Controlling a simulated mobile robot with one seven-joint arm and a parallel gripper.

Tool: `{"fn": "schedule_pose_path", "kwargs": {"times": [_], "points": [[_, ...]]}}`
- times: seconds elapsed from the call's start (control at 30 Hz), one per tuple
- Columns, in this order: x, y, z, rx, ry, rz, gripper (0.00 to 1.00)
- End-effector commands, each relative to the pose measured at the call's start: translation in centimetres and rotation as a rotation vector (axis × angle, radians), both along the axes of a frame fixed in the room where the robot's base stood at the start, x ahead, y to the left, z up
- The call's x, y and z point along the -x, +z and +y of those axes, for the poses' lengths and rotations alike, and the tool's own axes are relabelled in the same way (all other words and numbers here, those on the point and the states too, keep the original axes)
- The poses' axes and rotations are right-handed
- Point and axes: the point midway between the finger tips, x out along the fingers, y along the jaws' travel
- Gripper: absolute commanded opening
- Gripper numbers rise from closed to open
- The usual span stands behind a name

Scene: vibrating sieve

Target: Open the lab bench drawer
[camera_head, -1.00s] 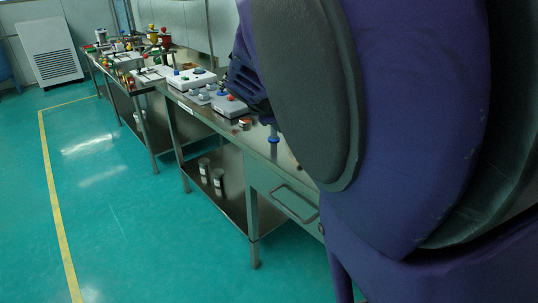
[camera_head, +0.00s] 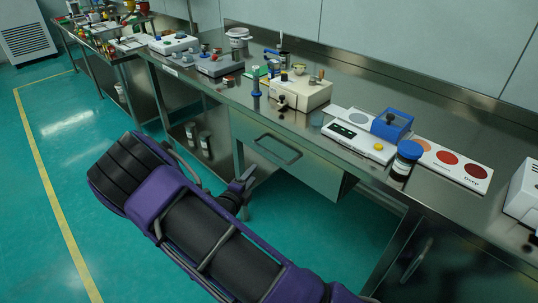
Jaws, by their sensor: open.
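The lab bench drawer (camera_head: 313,172) is a grey metal front under the steel bench top. It appears shut. Its dark bar handle (camera_head: 278,150) runs across the middle of the front. My gripper (camera_head: 248,179) is small and dark at the end of my purple arm. In the picture it shows just below and left of the handle, in front of the drawer, and looks apart from the handle. It is open and seems empty. My arm partly hides the gripper's base and the floor beneath.
The bench top (camera_head: 232,96) holds a balance (camera_head: 358,140), a blue-lidded jar (camera_head: 405,160), a beige device (camera_head: 300,93) and a card with coloured discs (camera_head: 446,160). Metal cans (camera_head: 204,143) stand on the lower shelf. A cabinet (camera_head: 430,262) is at right. Floor (camera_head: 65,165) at left is clear.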

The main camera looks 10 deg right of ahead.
Motion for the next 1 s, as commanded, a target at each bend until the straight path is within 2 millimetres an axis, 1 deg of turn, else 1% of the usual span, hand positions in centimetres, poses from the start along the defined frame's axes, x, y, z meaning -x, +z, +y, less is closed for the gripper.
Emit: {"fn": "schedule_pose_path", "kwargs": {"times": [0.17, 0.6, 0.8, 1.0], "points": [[-2.8, -0.7, -1.9, -0.001, -0.006, -0.004, 0.47], [-10.7, -2.4, -6.7, -0.005, -0.006, -0.006, 0.47], [-13.0, -2.8, -7.9, -0.004, -0.004, -0.005, 0.47], [-13.8, -3.0, -8.4, -0.003, -0.003, -0.003, 0.47]]}}
